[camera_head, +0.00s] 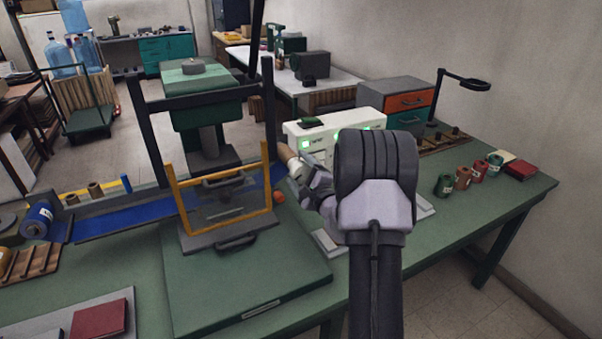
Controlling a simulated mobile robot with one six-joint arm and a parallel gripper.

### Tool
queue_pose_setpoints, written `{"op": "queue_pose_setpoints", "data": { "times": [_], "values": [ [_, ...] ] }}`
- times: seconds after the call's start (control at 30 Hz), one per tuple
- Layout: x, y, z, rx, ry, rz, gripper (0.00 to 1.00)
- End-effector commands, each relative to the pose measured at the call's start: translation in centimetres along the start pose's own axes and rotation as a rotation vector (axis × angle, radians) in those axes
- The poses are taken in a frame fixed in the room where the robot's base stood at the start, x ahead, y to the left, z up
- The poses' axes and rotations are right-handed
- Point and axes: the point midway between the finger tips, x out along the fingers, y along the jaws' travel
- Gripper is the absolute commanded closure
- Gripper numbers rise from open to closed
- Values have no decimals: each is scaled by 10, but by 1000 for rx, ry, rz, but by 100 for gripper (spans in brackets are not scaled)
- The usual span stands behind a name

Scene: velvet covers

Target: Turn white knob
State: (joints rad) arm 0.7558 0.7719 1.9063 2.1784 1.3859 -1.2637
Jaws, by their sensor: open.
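A white box-shaped machine (352,121) with green lights stands on the green table behind my arm. I cannot make out a white knob for certain; the machine's lower front is partly hidden by my arm and gripper. My gripper (306,168) is in front of the machine's lower left part, small and partly covered by my own wrist. It is open, and I see nothing held in it. I cannot tell whether it touches the machine.
A dark frame with a yellow-edged clear guard (226,202) stands close to the left of my gripper. A small orange ball (279,196) lies beside it. Several spools (463,178) and a red book (521,169) are at right. The table's front right is clear.

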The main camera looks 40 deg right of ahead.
Motion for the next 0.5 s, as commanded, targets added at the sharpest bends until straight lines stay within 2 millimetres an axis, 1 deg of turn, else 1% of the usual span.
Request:
{"op": "queue_pose_setpoints", "data": {
  "times": [0.07, 0.17, 0.27, 0.37, 0.4, 0.5],
  "values": [
    [-6, -1, 0, 0, 1, 0, 25],
    [-24, -1, 0, 2, 3, 2, 25],
    [-53, -2, -1, 3, 5, 0, 25],
    [-85, -2, -1, 2, 5, 1, 25],
    [-98, -2, -1, 3, 6, 0, 25],
    [-128, -1, -1, 2, 5, 0, 25]
  ]
}}
